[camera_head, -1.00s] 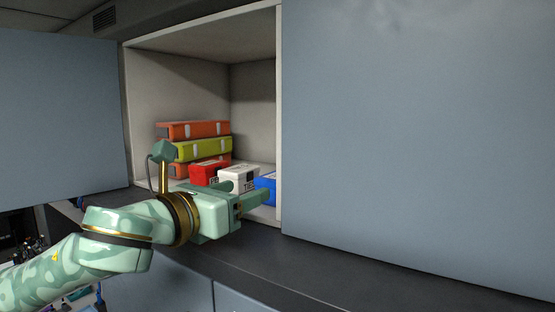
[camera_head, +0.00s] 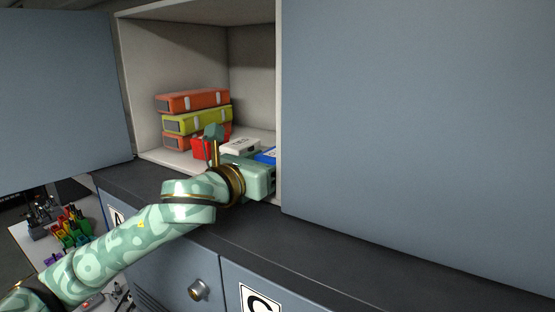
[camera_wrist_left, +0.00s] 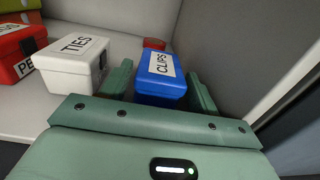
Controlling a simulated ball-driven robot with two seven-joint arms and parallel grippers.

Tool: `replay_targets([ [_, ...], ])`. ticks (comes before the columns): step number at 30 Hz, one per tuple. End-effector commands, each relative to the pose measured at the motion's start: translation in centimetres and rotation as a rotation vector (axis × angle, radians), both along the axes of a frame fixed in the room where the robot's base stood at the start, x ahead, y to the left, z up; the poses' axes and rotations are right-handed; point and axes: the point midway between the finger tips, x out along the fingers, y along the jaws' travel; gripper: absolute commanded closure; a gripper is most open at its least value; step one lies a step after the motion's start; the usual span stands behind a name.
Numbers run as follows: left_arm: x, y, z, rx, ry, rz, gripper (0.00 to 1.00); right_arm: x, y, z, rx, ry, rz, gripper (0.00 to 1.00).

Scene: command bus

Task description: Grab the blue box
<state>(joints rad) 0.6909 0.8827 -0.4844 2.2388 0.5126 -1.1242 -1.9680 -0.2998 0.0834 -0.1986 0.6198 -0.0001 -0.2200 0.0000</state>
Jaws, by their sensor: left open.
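The blue box (camera_wrist_left: 160,86), labelled CLIPS, sits on the cabinet shelf. In the left wrist view it stands between the two fingers of my open left gripper (camera_wrist_left: 160,92), with a narrow gap visible at its right side. In the head view only part of the blue box (camera_head: 267,155) shows, beside the cabinet's right wall. My left gripper (camera_head: 262,172) reaches into the cabinet there, and its fingers are mostly hidden. My right gripper is not in view.
A white TIES box (camera_wrist_left: 73,62) stands left of the blue box, with a red box (camera_wrist_left: 18,50) beyond. A small red object (camera_wrist_left: 154,44) lies behind the blue box. A grey-blue door panel (camera_head: 415,130) covers the right.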

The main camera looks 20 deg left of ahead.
Motion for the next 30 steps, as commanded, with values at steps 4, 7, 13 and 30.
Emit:
replay_targets([
  [4, 0.0, 0.0, 0.0, 0.0, 0.0, 0.0, 0.72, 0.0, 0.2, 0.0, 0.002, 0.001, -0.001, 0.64],
  [7, 0.0, 0.0, 0.1, 0.0, -0.001, 0.0, 0.75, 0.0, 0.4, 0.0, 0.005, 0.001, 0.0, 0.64],
  [13, 0.0, 0.0, 0.1, 0.0, -0.001, 0.0, 0.75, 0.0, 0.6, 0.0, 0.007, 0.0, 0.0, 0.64],
  [30, -2.8, 2.8, 7.8, 0.004, -0.009, 0.007, 0.75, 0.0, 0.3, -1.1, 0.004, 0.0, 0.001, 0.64],
])
